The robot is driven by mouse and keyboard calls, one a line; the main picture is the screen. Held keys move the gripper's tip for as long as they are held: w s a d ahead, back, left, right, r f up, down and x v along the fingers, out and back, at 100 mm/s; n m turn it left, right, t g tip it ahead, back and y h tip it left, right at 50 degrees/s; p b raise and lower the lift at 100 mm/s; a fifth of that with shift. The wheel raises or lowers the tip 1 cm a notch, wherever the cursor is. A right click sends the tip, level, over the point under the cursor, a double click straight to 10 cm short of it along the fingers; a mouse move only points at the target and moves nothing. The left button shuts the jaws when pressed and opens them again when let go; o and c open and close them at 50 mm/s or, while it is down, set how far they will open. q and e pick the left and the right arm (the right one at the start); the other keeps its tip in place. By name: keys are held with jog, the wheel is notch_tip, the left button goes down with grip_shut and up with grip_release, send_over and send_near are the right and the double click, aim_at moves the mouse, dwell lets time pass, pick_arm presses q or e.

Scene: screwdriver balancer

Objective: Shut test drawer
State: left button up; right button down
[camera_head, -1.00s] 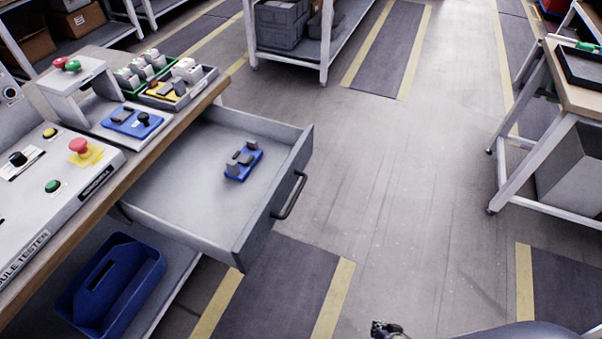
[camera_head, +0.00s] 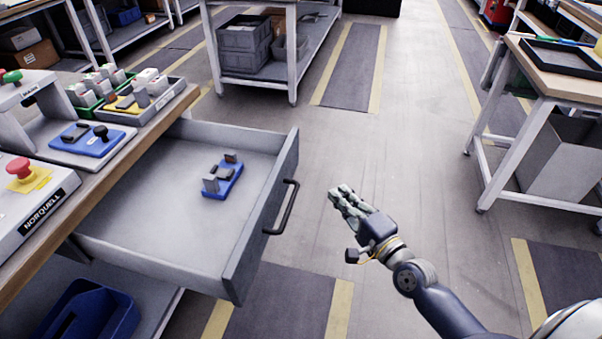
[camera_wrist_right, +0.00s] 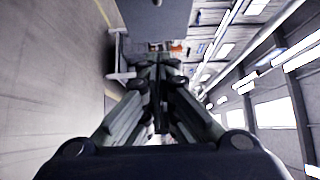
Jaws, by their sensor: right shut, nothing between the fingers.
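The grey test drawer (camera_head: 262,232) stands pulled out from the workbench at the left in the head view. Its black bar handle (camera_head: 284,208) is on the front panel. A blue module with grey parts (camera_head: 223,181) lies inside the drawer. My right gripper (camera_head: 338,194) is to the right of the handle, apart from it, with its fingers together and empty. In the right wrist view the fingers (camera_wrist_right: 160,72) are also together, and a grey panel (camera_wrist_right: 146,32) shows beyond them; I cannot tell for sure that it is the drawer. My left gripper is not in view.
On the workbench (camera_head: 100,187) are a tester with a red button (camera_head: 20,168), a blue module (camera_head: 86,139) and trays of parts. A blue bin (camera_head: 88,312) sits below. Another table (camera_head: 560,75) stands at the right. The floor between is clear.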

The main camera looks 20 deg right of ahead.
send_near(294, 157)
jog(key=w+d, duration=0.2)
jog(key=d, duration=0.1)
jog(key=a, duration=0.1)
jog(key=w+a, duration=0.2)
jog(key=a, duration=0.1)
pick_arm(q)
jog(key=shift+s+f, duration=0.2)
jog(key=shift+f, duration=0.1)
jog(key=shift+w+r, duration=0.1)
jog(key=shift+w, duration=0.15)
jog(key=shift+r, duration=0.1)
pick_arm(e)
jog(key=shift+w+f, duration=0.1)
jog(key=shift+w, duration=0.05)
